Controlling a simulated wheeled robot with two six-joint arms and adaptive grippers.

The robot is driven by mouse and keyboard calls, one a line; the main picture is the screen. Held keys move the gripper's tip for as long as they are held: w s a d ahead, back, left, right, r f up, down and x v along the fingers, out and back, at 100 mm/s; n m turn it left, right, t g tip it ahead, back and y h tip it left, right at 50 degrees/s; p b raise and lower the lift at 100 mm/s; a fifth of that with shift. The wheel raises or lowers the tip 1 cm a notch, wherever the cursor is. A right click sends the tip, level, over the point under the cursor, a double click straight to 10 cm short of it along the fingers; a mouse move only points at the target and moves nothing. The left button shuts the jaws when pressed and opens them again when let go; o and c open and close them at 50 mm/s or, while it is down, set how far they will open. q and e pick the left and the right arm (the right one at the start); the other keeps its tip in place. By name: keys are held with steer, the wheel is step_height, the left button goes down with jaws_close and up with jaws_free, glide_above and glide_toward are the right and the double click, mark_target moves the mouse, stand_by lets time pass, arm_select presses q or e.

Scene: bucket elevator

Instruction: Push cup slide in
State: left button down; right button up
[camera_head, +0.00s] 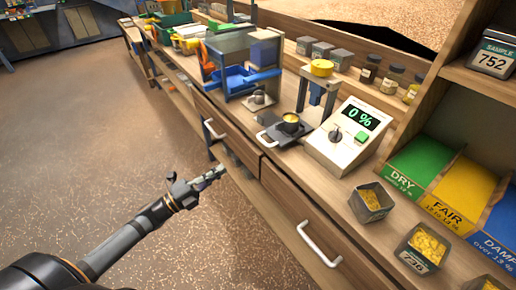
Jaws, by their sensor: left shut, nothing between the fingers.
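A small metal cup (291,122) with yellow grain stands on a dark cup slide (275,134) on the bench top. The slide sticks out toward the bench's front edge, and its handle points to the left. Behind it is a small press stand (316,92) with a yellow knob on top. To its right is a meter box (348,133) with a green "0 %" display. My left gripper (218,174) is shut and empty, in front of the drawers and below the bench top, apart from the slide. My right gripper is not in view.
A blue-framed bucket elevator (243,65) stands left of the slide, with a small metal cup (259,98) before it. Sample bins of grain (371,201) stand at the front right. Drawer handles (319,244) stick out from the bench front. The floor at left is clear.

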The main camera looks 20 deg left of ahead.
arm_select(q)
steer(key=x, duration=1.4)
steer(key=shift+a, duration=0.15)
